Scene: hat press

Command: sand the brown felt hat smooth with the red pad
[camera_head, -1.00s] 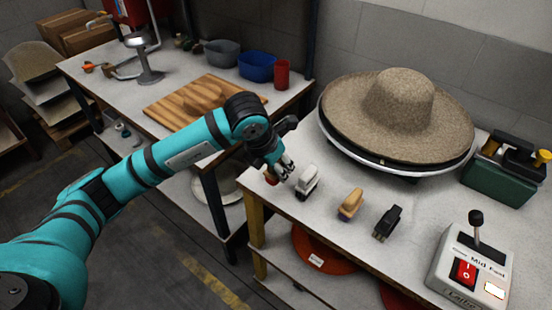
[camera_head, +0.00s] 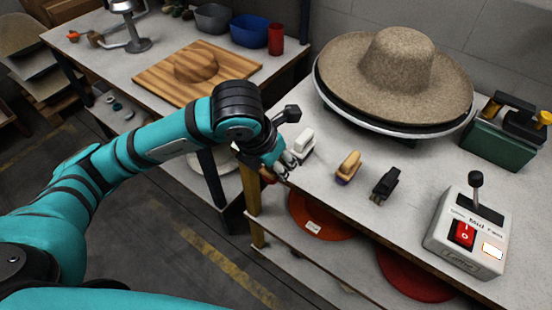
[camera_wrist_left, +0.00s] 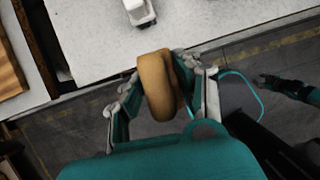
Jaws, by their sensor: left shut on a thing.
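The brown felt hat (camera_head: 400,62), wide-brimmed with a rounded crown, rests on a round dark stand with a pale rim on the right-hand table. My left gripper (camera_head: 281,169) is at the front edge of that table, left of and nearer than the hat, well apart from it. In the left wrist view my left gripper (camera_wrist_left: 160,98) is shut on a tan rounded block (camera_wrist_left: 155,85), which looks like a pad's handle. A bit of red shows by the fingers in the head view; the pad's face is mostly hidden. A dark gripper, seemingly my right one (camera_wrist_left: 270,82), shows small in the wrist view.
A white pad (camera_head: 303,143), a tan pad (camera_head: 348,166) and a black pad (camera_head: 386,184) stand in a row along the table's front. A control box (camera_head: 468,235) with a lever and red switch is at right. A green box (camera_head: 502,140) stands behind it.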

